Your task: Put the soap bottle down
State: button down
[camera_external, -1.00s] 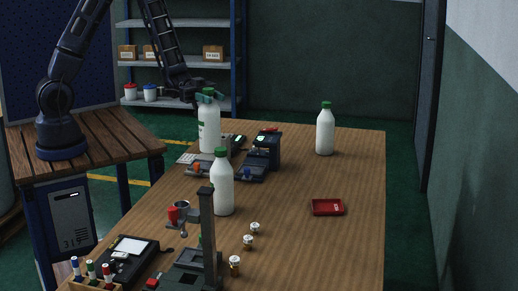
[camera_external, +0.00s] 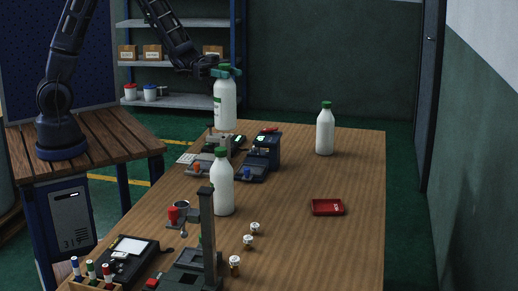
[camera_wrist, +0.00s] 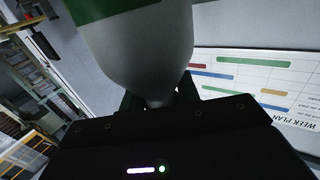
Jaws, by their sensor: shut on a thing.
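The soap bottle (camera_external: 224,107), white with a green label and green cap, hangs upright in my gripper (camera_external: 226,71) in the external view. The gripper is shut on it near the cap. The bottle appears above the devices at the far left of the wooden table (camera_external: 290,245). In the wrist view the bottle (camera_wrist: 140,50) fills the top middle, with its white body and green label in front of the gripper. The fingertips are mostly hidden there.
Similar bottles stand near the middle (camera_external: 222,190) and far right (camera_external: 325,130). A blue-black device (camera_external: 265,150), a red tray (camera_external: 327,207), small jars (camera_external: 248,242) and a dark stand (camera_external: 208,240) are on the table. The right side around the tray has free room.

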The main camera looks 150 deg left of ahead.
jog(key=w+a+r+n+g+y, duration=0.2)
jog(key=w+a+n+y, duration=0.3)
jog(key=w+a, duration=0.85)
jog(key=w+a+f+n+g+y, duration=0.1)
jog(key=w+a+y, duration=0.15)
jog(key=w, duration=0.45)
jog(key=w+a+f+n+g+y, duration=0.1)
jog(key=w+a+g+y, duration=0.1)
jog(key=w+a, duration=0.35)
notch_tip(320, 180, down, 20)
jog(key=w+d, duration=0.1)
jog(key=d, duration=0.1)
jog(key=shift+w, duration=0.4)
jog(key=shift+f, duration=0.1)
jog(key=c, duration=1)
grip_release()
jog(key=v, duration=1.2)
jog(key=shift+s+a, duration=0.1)
